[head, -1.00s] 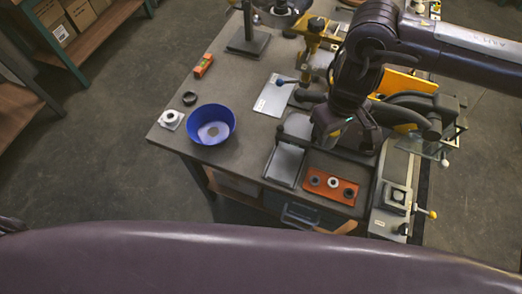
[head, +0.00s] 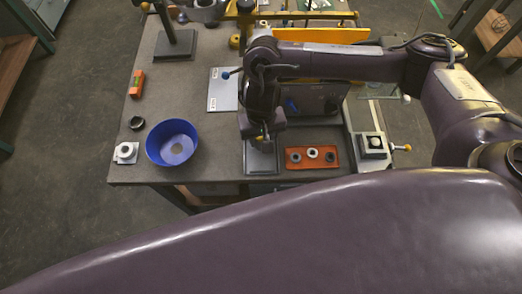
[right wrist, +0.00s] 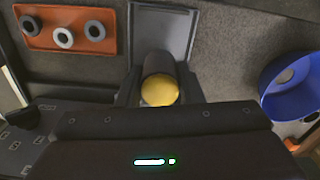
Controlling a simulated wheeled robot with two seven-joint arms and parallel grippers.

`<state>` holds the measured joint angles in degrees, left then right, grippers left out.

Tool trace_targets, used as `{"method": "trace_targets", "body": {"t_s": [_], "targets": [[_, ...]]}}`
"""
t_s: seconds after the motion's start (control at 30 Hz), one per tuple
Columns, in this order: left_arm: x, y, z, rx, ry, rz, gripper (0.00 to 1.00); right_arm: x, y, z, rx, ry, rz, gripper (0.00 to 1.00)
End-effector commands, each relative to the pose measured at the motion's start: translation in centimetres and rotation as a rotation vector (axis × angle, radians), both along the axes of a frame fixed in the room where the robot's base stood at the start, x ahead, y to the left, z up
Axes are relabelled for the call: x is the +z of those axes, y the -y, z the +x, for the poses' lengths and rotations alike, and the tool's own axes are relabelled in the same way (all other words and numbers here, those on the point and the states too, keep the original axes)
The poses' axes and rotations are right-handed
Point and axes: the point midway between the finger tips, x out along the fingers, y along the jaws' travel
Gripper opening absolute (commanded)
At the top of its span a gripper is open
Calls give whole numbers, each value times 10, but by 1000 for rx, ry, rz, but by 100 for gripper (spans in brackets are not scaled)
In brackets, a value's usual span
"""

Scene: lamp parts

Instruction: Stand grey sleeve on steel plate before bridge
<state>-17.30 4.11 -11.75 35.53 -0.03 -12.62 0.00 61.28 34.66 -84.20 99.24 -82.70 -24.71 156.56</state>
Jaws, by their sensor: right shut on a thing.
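My right gripper (head: 262,140) is low over the near part of the bench, above the dark-rimmed steel plate (head: 261,163). In the right wrist view the gripper (right wrist: 158,85) is shut on a dark grey cylinder with a yellow end (right wrist: 160,90), which I take for the grey sleeve. The yellow end faces the camera. The plate (right wrist: 163,30) shows just beyond the sleeve. The sleeve's far end is hidden, so I cannot tell whether it touches the plate. The bridge is not clearly distinguishable behind my arm. My left gripper is not in view.
An orange tray (head: 312,158) with ring parts lies right of the plate. A blue bowl (head: 172,143), a dark ring (head: 136,123) and a white block with a ring (head: 126,153) stand left. A pale labelled sheet (head: 222,89) lies behind. Bench is clear between bowl and plate.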

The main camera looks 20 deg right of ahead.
Motion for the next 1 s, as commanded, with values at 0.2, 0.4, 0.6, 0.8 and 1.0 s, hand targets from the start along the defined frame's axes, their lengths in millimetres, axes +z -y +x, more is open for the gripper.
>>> {"method": "trace_targets", "body": {"t_s": [0.2, 0.4, 0.6, 0.8, 1.0], "targets": [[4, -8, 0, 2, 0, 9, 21, -32, 0, 1, 1, 1, 0, 11], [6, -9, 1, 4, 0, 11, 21, -53, 1, 0, 1, 1, -3, 11], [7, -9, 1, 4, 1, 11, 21, -78, 0, 1, 1, 2, -1, 11], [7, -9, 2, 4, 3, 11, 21, -79, 0, 1, 3, 2, 0, 11], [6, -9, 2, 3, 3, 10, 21, -83, 0, 1, 1, 2, 0, 11]]}}
